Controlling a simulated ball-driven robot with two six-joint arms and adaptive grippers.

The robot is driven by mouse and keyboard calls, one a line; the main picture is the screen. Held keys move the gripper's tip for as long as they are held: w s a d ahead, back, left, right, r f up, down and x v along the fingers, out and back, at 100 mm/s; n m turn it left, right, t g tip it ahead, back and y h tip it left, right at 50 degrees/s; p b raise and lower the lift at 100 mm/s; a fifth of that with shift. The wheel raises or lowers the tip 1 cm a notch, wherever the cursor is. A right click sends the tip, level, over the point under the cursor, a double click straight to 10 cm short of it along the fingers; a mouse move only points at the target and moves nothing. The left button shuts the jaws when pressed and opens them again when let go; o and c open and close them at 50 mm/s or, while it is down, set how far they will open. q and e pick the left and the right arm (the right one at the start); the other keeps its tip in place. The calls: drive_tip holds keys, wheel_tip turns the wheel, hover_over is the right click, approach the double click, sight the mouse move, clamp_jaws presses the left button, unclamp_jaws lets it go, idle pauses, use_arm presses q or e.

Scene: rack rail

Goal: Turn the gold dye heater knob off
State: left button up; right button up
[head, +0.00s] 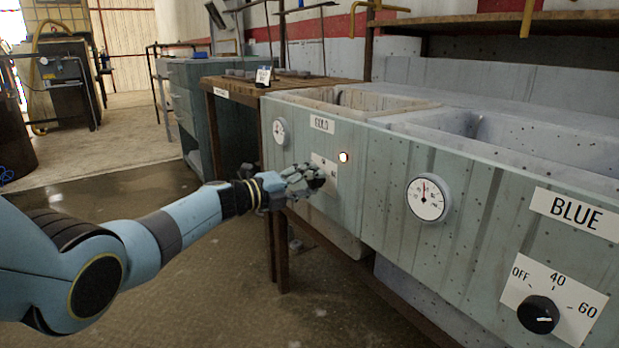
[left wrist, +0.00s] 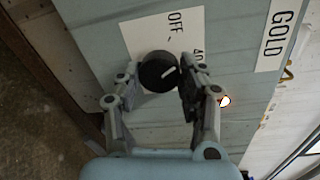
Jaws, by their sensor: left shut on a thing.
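The gold dye heater knob (left wrist: 158,72) is black with a white pointer line, on a white plate (left wrist: 135,35) marked OFF and 40. The pointer slants toward the 40 side; its exact setting is hard to read. My left gripper (head: 318,176) is at the plate below the GOLD label (head: 322,123). In the left wrist view its fingers (left wrist: 158,85) are shut on the knob, one on each side. A small indicator light (head: 344,157) beside the plate glows. My right gripper is out of view.
The blue vat's heater knob (head: 538,314) and BLUE label (head: 574,213) are at the right. Round gauges sit on the panel near the GOLD label (head: 280,131) and between the two vats (head: 427,199). A wooden table (head: 237,87) stands left of the vats. Floor at left is open.

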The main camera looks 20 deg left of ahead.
use_arm(q)
drive_tip(key=shift+n+p, duration=0.3)
drive_tip(key=shift+n, duration=0.9)
drive_tip(key=shift+a+n, duration=0.1)
drive_tip(key=shift+n, duration=1.3)
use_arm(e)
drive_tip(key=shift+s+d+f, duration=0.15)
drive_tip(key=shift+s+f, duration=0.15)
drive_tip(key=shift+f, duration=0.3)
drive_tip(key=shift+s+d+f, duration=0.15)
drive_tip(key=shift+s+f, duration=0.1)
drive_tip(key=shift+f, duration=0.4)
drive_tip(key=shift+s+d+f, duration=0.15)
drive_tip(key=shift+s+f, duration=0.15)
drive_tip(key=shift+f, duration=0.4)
use_arm(q)
drive_tip(key=o, duration=1.1)
drive_tip(key=shift+o, duration=0.2)
drive_tip(key=shift+p, duration=0.3)
drive_tip(key=shift+h, duration=0.3)
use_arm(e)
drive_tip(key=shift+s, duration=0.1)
use_arm(q)
drive_tip(key=v, duration=1.2)
drive_tip(key=shift+r, duration=0.15)
